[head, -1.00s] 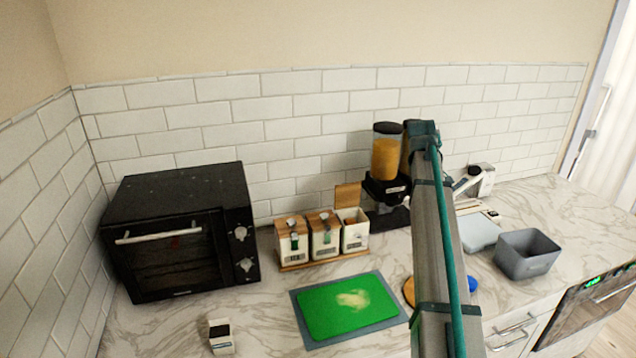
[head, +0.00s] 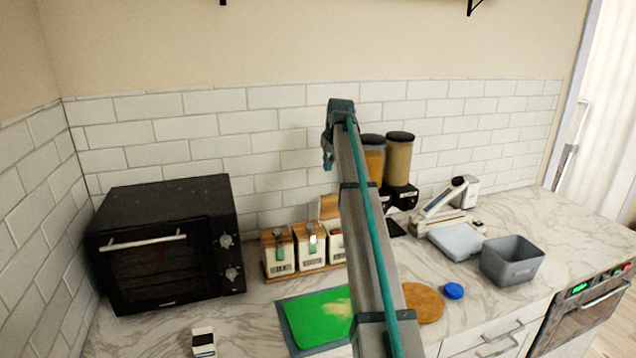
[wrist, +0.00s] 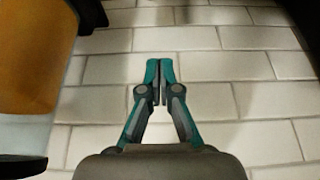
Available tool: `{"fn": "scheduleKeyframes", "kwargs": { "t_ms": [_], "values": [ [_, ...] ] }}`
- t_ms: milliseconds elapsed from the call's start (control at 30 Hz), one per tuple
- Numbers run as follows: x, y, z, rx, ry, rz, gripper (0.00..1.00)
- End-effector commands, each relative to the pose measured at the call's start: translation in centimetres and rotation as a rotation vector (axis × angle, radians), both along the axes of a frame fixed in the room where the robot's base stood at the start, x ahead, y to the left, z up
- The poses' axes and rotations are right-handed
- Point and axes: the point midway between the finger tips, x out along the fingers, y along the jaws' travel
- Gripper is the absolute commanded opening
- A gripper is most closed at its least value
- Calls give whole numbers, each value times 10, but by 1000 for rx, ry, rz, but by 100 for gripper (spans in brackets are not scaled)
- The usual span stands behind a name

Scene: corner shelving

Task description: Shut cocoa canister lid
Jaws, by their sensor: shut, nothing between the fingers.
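Three white canisters stand in a row on a wooden tray (head: 279,274) on the counter. The left canister (head: 279,257) and middle canister (head: 311,250) have wooden lids lying flat. The right canister (head: 336,249) is partly hidden by my arm; its wooden lid (head: 328,207) stands raised at the back. I cannot read which label is cocoa. My gripper (wrist: 160,70) is shut and empty in the wrist view, facing the tiled wall. In the head view its teal end (head: 328,157) is above the raised lid, clear of it. No canister shows in the wrist view.
A black oven (head: 165,245) stands left of the canisters. Two dispensers (head: 398,165) stand to their right; the orange one (wrist: 35,65) is close at left in the wrist view. A green board (head: 312,318) lies in front. A grey bin (head: 512,262) is at right.

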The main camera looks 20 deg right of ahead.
Motion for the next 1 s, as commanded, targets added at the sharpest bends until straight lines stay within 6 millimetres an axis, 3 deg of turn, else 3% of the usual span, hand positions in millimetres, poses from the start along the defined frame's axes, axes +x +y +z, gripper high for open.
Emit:
{"fn": "scheduleKeyframes", "kwargs": {
  "t_ms": [233,567,800,1000],
  "values": [
    [12,0,-27,-2,3,2,0],
    [38,-2,-84,-3,4,4,0],
    [6,0,-89,-3,2,3,0],
    [-2,0,-91,-4,2,4,0]
  ]
}}
